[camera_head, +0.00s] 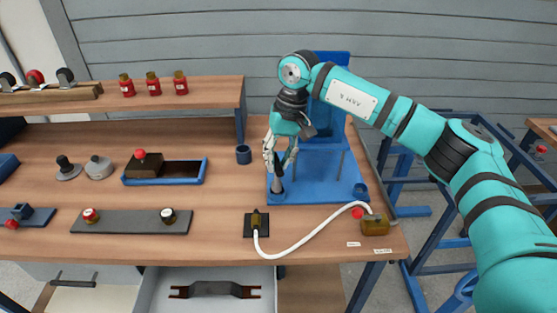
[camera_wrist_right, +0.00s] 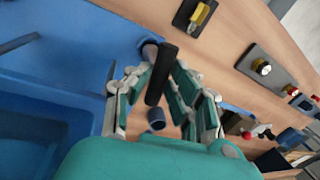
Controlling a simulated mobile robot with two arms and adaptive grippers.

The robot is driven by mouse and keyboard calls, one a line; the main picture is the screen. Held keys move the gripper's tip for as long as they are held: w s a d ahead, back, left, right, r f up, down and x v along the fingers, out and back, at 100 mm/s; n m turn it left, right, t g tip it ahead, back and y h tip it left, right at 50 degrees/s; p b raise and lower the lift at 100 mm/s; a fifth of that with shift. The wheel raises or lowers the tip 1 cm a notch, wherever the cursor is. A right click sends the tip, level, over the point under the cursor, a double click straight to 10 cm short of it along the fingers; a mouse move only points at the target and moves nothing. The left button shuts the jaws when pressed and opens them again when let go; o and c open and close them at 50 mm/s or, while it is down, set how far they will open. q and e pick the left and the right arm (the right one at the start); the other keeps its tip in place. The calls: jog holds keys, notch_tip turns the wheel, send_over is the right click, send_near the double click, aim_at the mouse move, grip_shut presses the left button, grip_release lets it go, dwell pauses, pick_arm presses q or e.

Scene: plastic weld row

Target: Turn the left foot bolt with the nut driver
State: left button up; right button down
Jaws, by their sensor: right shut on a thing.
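The blue press-like stand (camera_head: 325,185) has a flat base at the right of the bench. My right gripper (camera_head: 279,160) is above the base's front left corner, fingers pointing down. It is shut on the nut driver, whose black handle (camera_wrist_right: 161,75) lies between the fingers in the wrist view. A short grey upright piece (camera_head: 278,187) shows below the fingertips at that corner; whether it is the driver's socket or the left foot bolt I cannot tell. A round grey-blue end (camera_wrist_right: 150,51) shows beside the handle in the wrist view. The bolt head is hidden. My left gripper is not in view.
A dark blue cup (camera_head: 243,154) stands left of the stand. A brass fitting on a black plate (camera_head: 256,222) joins a white hose (camera_head: 305,240) to a brass block (camera_head: 375,225). A blue tray (camera_head: 190,172) lies farther left. An open drawer (camera_head: 155,290) sticks out in front.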

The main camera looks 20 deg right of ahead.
jog(key=m, duration=0.4)
jog(key=shift+t+b, duration=0.4)
jog(key=m, duration=0.3)
jog(key=shift+s+f+h+b, duration=0.1)
jog(key=shift+h+b, duration=0.2)
jog(key=m+t, duration=0.1)
jog(key=m, duration=0.3)
jog(key=shift+a+h+b, duration=0.15)
jog(key=shift+h+b, duration=0.15)
jog(key=m+h, duration=0.1)
jog(key=m, duration=0.5)
jog(key=shift+a, duration=0.1)
jog(key=shift+m+b, duration=0.3)
jog(key=shift+m, duration=0.7)
jog(key=m, duration=0.2)
jog(key=shift+m+h, duration=0.3)
jog(key=shift+h, duration=0.1)
jog(key=shift+f+b, duration=0.55)
jog(key=shift+f, duration=0.15)
